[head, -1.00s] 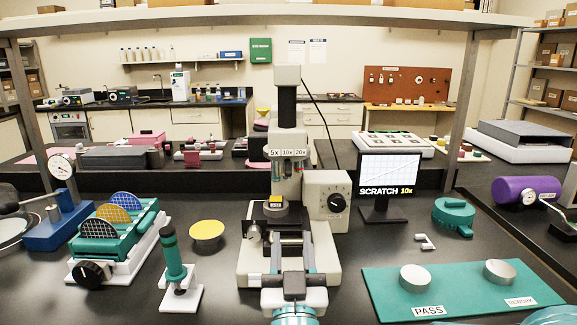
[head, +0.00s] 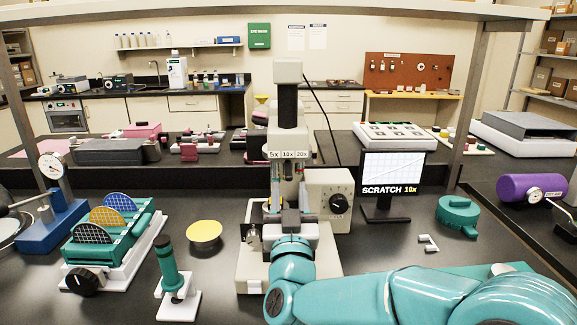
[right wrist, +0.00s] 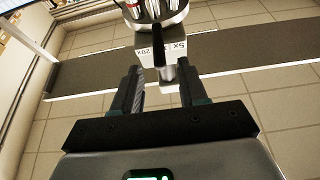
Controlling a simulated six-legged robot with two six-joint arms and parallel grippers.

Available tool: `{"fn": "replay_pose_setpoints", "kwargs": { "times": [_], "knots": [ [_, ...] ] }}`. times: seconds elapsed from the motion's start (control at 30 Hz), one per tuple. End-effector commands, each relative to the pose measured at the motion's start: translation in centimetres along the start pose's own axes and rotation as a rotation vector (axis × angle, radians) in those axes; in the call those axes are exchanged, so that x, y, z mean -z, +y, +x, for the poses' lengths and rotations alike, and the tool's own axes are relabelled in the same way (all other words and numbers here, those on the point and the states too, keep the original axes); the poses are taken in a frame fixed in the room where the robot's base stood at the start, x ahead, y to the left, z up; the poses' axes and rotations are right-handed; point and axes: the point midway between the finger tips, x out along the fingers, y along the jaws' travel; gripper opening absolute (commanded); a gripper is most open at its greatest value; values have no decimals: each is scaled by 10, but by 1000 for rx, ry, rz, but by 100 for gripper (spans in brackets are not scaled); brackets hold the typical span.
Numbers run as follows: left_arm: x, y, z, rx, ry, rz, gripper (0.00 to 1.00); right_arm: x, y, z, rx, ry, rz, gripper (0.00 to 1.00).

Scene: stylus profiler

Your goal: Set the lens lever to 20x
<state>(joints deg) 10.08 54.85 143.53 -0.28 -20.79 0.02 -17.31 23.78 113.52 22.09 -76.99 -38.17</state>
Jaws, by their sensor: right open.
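The profiler (head: 289,112) stands mid-bench with a 5x, 10x, 20x label (head: 289,154) across its head. The monitor (head: 391,177) beside it reads SCRATCH 10x. My right gripper (head: 290,193) is in front of the profiler head, below the label, and partly hides the parts behind it. In the right wrist view the open gripper (right wrist: 160,78) points at the head, with the label (right wrist: 160,50) seen tilted beyond the fingertips. The dark lens lever (right wrist: 157,38) stands out there, roughly in line with the gap and not between the fingers. My left gripper is out of view.
A knob box (head: 329,200) is on the profiler's right side. A yellow disc (head: 204,234), a teal stand (head: 168,262) and a wafer rack (head: 115,240) are to the left. A teal round part (head: 458,214) is at right. My right arm covers the front right bench.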

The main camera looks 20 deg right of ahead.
Motion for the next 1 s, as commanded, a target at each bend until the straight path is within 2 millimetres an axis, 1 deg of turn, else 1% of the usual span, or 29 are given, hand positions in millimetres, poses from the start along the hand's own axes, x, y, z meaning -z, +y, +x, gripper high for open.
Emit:
{"fn": "replay_pose_setpoints", "kwargs": {
  "times": [0.03, 0.1, 0.2, 0.3, 0.43, 0.67, 0.77, 0.8, 0.93, 1.0],
  "knots": [
    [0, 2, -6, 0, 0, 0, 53, 2, 0, 13, -2, 1, -1, 43],
    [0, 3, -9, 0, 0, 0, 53, 1, 1, 27, -2, 0, -1, 43],
    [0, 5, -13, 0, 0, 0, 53, 1, 0, 43, -1, 0, 0, 43],
    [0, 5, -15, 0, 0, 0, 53, 0, 0, 53, 0, 0, 0, 43],
    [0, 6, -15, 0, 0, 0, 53, -1, 0, 60, 1, 0, 0, 43],
    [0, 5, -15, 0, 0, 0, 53, -2, 0, 60, 1, 0, 0, 43],
    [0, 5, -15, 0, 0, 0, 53, -2, 0, 60, 1, 0, 0, 13],
    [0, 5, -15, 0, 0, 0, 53, -2, 0, 60, 1, 0, 0, 0],
    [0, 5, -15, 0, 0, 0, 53, -2, 0, 60, 1, 0, 0, 0],
    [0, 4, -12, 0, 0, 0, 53, -3, 1, 59, 6, 1, 4, 0]
  ]
}}
